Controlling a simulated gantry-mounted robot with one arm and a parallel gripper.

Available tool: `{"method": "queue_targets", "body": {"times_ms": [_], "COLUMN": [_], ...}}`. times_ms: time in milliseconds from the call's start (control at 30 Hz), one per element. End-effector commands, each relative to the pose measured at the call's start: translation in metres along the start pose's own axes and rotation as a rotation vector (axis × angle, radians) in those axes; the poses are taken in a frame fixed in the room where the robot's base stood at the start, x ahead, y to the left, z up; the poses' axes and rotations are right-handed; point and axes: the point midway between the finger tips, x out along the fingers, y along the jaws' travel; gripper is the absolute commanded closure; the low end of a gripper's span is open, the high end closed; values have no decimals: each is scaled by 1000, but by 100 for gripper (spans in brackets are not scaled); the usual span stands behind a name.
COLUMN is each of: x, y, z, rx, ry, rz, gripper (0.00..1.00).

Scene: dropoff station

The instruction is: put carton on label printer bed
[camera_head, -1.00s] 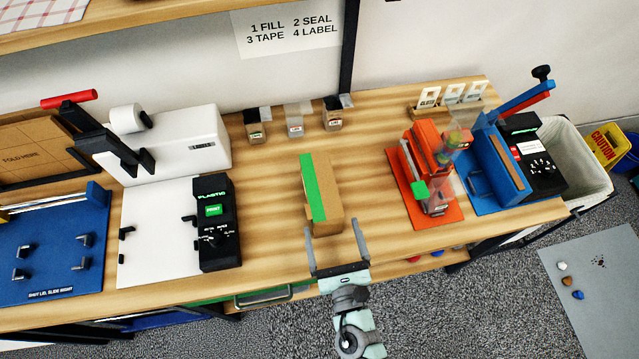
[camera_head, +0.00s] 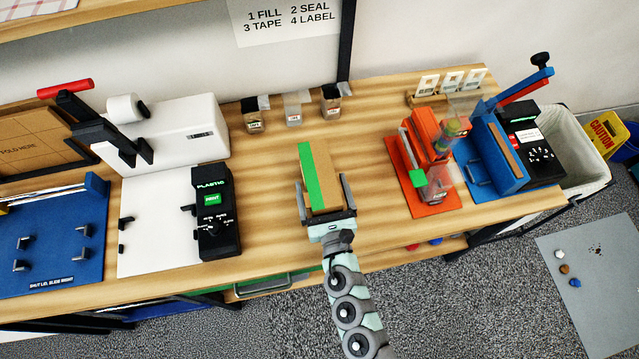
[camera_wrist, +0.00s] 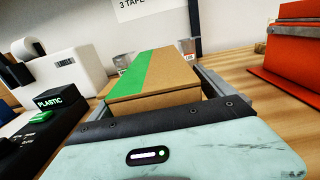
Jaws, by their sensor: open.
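The carton (camera_head: 322,170) is a brown box with a green strip along its left side. It lies on the wooden bench in the middle of the head view. My gripper (camera_head: 325,200) is open, with one finger on each side of the carton's near end. In the wrist view the carton (camera_wrist: 165,78) sits between the fingers; I cannot tell whether they touch it. The label printer has a white body (camera_head: 185,135) and a flat white bed (camera_head: 155,235) in front, left of the carton. Its bed is bare apart from small black stops.
A black control box (camera_head: 215,215) marked PLASTIC stands between the printer bed and the carton. An orange tape machine (camera_head: 425,165) and a blue sealer (camera_head: 495,155) stand to the right. Small bags (camera_head: 293,108) line the back. A blue board (camera_head: 50,245) lies far left.

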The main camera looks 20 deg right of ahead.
Motion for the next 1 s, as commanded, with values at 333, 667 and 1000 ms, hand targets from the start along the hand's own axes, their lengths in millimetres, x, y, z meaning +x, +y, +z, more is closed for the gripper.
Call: {"method": "queue_targets", "body": {"times_ms": [333, 667, 1000], "x": [2, 2, 2], "y": [0, 0, 0], "z": [0, -1, -1], "rx": [0, 0, 1], "ry": [2, 2, 2], "rz": [1, 1, 1], "gripper": [12, 39, 67]}}
